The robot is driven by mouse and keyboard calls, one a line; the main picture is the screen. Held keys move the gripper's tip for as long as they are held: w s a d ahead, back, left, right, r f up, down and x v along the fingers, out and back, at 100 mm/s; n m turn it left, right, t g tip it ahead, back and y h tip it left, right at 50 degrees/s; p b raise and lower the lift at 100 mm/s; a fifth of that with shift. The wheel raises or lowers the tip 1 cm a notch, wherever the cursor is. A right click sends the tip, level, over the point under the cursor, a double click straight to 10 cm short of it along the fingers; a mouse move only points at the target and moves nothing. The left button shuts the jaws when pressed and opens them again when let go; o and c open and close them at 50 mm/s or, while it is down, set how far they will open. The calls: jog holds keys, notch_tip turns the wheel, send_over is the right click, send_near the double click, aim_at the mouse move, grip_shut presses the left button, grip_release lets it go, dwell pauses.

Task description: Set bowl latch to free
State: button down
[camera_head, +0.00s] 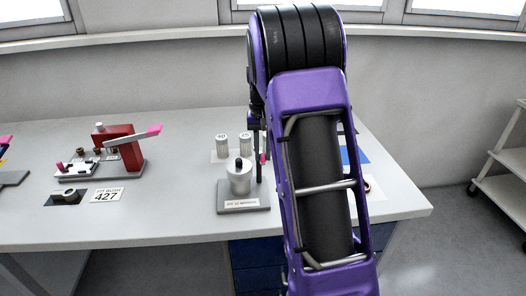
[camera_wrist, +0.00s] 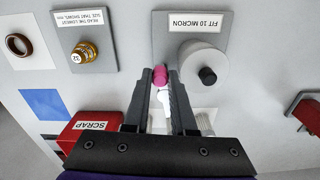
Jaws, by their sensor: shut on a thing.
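The filter bowl (camera_head: 238,178) is a grey cylinder with a black knob, on a grey plate labelled "FIT 10 MICRON". It also shows in the wrist view (camera_wrist: 198,62). Beside it is the bowl latch (camera_wrist: 160,76), a pink-tipped lever with a white part running back between my fingers. Its pink tip also shows in the head view (camera_head: 262,158), right of the bowl. My gripper (camera_wrist: 160,72) is shut on the pink tip. My arm hides part of the bench, and the latch's pivot is not clear.
Two silver cartridges (camera_head: 233,142) stand behind the bowl. A red scrap bin (camera_wrist: 88,128), a brass fitting (camera_wrist: 84,52) on a grey plate and a brown ring (camera_wrist: 17,44) are nearby. A red fixture (camera_head: 118,145) with a pink-tipped lever stands at left; bare bench lies between.

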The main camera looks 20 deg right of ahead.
jog(key=c, duration=0.7)
grip_release()
jog(key=shift+c, duration=0.2)
notch_tip(320, 180, up, 18)
jog(key=shift+f, duration=0.25)
jog(key=shift+a, duration=0.1)
